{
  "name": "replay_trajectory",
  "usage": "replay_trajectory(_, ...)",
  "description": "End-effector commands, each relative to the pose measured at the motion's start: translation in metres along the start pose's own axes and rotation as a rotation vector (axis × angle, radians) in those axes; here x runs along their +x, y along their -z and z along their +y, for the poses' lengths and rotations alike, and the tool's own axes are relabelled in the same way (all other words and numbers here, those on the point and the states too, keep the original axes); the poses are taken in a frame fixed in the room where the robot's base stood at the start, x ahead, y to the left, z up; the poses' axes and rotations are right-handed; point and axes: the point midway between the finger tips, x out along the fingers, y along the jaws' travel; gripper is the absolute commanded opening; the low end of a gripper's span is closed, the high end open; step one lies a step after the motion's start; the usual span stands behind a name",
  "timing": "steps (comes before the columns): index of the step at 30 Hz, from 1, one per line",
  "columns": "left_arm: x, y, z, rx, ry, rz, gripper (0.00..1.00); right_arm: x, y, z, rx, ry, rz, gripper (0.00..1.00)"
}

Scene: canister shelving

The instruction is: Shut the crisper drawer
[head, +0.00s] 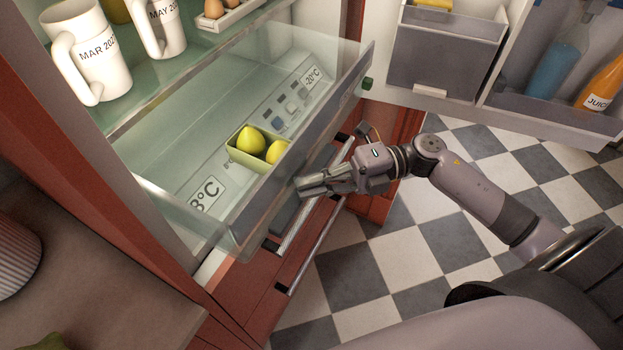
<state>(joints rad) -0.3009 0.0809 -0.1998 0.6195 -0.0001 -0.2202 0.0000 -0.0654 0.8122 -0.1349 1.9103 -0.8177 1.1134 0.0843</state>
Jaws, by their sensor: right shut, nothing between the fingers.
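The crisper drawer (334,117) is a clear bin with a grey front panel. It is pulled out of the fridge at an angle in the middle of the head view. Inside it a green box (246,156) holds yellow lemons (252,139). My right gripper (300,188) is shut and empty. Its fingertips are at the outer side of the drawer's front panel, near its middle; I cannot tell whether they touch it. My left gripper is not in view.
The open fridge door with a grey bin (446,62) and bottles (557,65) is at the upper right. White mugs (92,52) and an egg tray (230,14) stand on the glass shelf above. Red lower drawers with a metal handle (312,232) lie below. The checkered floor is clear.

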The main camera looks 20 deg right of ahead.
Motion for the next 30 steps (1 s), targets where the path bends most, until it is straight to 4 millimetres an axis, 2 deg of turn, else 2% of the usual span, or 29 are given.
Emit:
replay_trajectory(5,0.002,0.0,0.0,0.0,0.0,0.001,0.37,0.003,-0.003,0.0,-0.001,-0.001,0.0,0.0)
replay_trajectory(11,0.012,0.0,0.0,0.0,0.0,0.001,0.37,0.02,-0.021,-0.001,-0.004,-0.003,0.0,0.0)
replay_trajectory(30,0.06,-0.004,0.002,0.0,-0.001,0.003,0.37,0.138,-0.139,-0.002,-0.003,-0.002,-0.001,0.0)
